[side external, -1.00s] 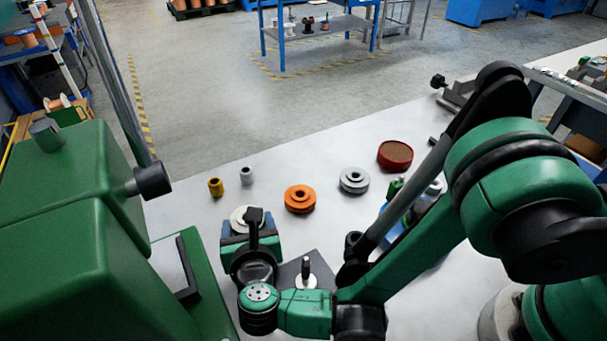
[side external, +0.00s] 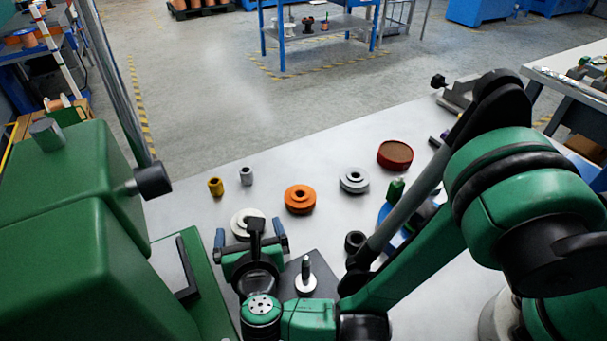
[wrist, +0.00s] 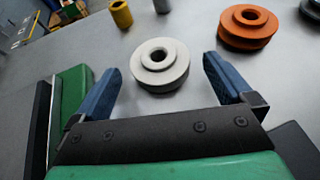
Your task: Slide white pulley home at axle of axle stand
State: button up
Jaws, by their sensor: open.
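The white pulley (wrist: 160,66) lies flat on the table, hub up, just beyond and between my spread fingertips in the wrist view. It also shows in the side external view (side external: 242,222), partly hidden behind my gripper (side external: 251,241). The axle stand (side external: 318,268) is a dark plate to the right of my gripper, with an upright axle (side external: 305,268) rising from a pale round base.
An orange pulley (side external: 300,199), a grey pulley (side external: 354,180) and a red-rimmed round tin (side external: 395,155) lie further right and back. A yellow bushing (side external: 215,187) and a grey bushing (side external: 246,176) stand behind the white pulley. A large green machine (side external: 90,240) fills the left side.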

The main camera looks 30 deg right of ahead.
jog(key=v, duration=0.6)
jog(key=shift+s+a+r, duration=0.1)
jog(key=shift+s+r, duration=0.05)
jog(key=shift+s, duration=0.1)
notch_tip(320, 180, up, 8)
jog(key=w+d+m+g, duration=0.2)
jog(key=w+d+m, duration=0.1)
jog(key=d+m, duration=0.2)
jog(key=s+d+r+m+g+y, duration=0.1)
jog(key=s+d+m+g, duration=0.1)
jog(key=d+m, duration=0.8)
jog(key=s+d+r+m+g+y, duration=0.2)
jog(key=d+m, duration=0.9)
jog(key=m, duration=0.7)
jog(key=shift+r+y, duration=0.2)
jog(key=shift+y, duration=0.1)
jog(key=shift+s+d, duration=0.1)
jog(key=shift+d, duration=0.05)
